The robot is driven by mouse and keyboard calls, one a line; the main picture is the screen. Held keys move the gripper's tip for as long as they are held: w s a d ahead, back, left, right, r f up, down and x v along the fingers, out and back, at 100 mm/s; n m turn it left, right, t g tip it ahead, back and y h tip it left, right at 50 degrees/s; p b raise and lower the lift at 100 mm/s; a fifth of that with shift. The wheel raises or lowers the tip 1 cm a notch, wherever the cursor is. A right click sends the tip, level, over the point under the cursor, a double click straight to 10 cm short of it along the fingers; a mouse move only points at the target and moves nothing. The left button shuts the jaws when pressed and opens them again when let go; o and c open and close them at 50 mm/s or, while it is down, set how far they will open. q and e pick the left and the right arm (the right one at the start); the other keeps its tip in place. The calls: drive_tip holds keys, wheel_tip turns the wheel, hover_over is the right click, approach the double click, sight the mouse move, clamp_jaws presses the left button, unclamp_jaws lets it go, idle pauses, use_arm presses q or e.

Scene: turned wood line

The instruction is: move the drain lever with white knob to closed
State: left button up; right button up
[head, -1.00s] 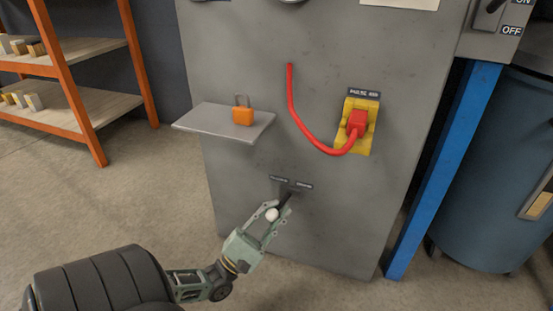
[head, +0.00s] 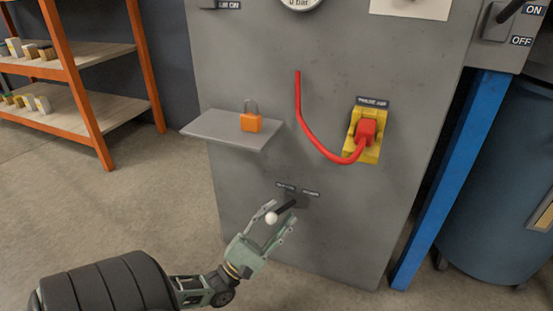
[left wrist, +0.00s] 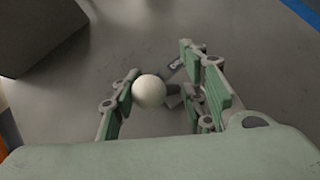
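The drain lever (head: 285,209) is a short black bar low on the grey panel, slanting down and left to its white knob (head: 271,218). Two small dark labels are above its pivot; their words are too small to read. My left gripper (head: 275,220) is open, with one finger on each side of the knob. In the left wrist view, the knob (left wrist: 149,90) is between the spread fingers, close to the left finger; I cannot tell whether they touch. The right finger is clearly apart from it. My right gripper is not in view.
A grey shelf (head: 215,131) with an orange padlock (head: 251,123) juts from the panel above left. A red cable (head: 315,140) hangs to a yellow socket (head: 354,118). A blue post (head: 445,180) and blue drum (head: 495,200) stand right.

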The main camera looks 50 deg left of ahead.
use_arm(q)
drive_tip(key=s+a+f+b, duration=0.3)
drive_tip(key=s+f, duration=0.2)
drive_tip(key=s, duration=0.1)
drive_tip(key=shift+s+a+f, duration=0.15)
drive_tip(key=shift+s, duration=0.05)
idle(0.9)
idle(0.4)
drive_tip(key=v, duration=1.2)
